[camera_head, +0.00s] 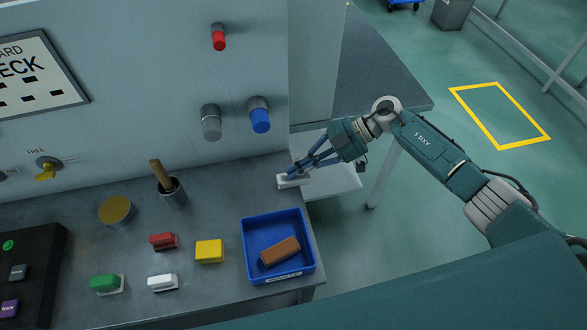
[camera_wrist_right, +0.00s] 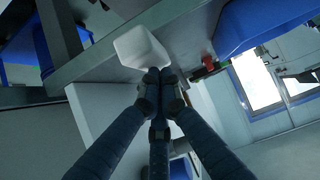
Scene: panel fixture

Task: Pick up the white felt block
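A white block (camera_head: 292,181) shows at the fingertips of my right gripper (camera_head: 296,173), by the right edge of the grey bench. In the right wrist view the white block (camera_wrist_right: 143,47) extends past the fingertips (camera_wrist_right: 160,76), which are close together on its near end. My right gripper looks shut on it; the exact contact is partly hidden. Whether the block is clear of the bench is hard to tell. Another white block with a handle-like top (camera_head: 162,283) lies at the front of the bench. My left gripper is not in view.
A blue tray (camera_head: 247,262) holds a brown block (camera_head: 280,251). Yellow (camera_head: 209,251), red (camera_head: 162,241) and green (camera_head: 105,283) blocks lie left of it. A cup with a wooden handle (camera_head: 172,192) stands near the panel (camera_head: 150,120). Knobs stick out above the bench.

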